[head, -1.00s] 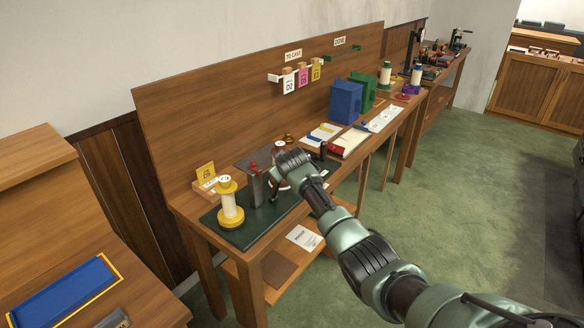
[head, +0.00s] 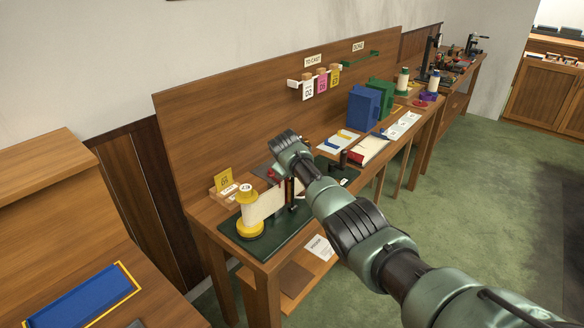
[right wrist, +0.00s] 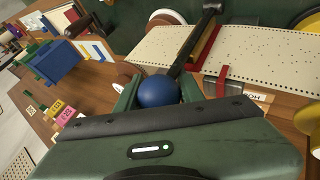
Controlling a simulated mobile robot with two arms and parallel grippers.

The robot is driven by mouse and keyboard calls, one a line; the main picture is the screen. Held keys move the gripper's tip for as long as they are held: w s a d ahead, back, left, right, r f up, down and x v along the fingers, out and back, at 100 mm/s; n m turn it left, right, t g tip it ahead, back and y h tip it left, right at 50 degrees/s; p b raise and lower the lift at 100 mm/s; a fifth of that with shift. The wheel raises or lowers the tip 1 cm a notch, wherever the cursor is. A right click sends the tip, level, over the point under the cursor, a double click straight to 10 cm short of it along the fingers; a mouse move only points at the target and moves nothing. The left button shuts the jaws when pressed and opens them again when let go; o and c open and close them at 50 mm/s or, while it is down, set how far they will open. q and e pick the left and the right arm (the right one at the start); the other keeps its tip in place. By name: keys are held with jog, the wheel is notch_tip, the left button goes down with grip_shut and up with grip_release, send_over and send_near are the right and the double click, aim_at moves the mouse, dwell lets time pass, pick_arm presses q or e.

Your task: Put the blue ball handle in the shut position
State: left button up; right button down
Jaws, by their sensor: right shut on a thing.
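The blue ball handle (right wrist: 158,91) shows in the right wrist view as a round blue knob on a dark lever (right wrist: 190,45). My right gripper (right wrist: 157,93) is shut on the ball, one green finger on each side. In the head view my right gripper (head: 288,146) is above the caster on the bench and hides the ball. A perforated paper band (right wrist: 262,60) lies beside the lever and also shows in the head view (head: 266,201), leading from a yellow-flanged spool (head: 249,229). My left gripper is not in view.
The caster stands on a dark green base (head: 287,238) at the near end of the wooden bench. Further along are a blue bin (head: 363,107) and a green bin (head: 382,94). Coloured tags (head: 322,84) hang on the backboard. Open green floor (head: 455,200) lies to the right.

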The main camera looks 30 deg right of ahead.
jog(key=c, duration=1.2)
grip_release()
jog(key=o, duration=0.3)
jog(key=shift+w+f, duration=0.1)
jog(key=shift+v, duration=3.9)
jog(key=shift+d, duration=0.1)
jog(key=shift+f, duration=0.1)
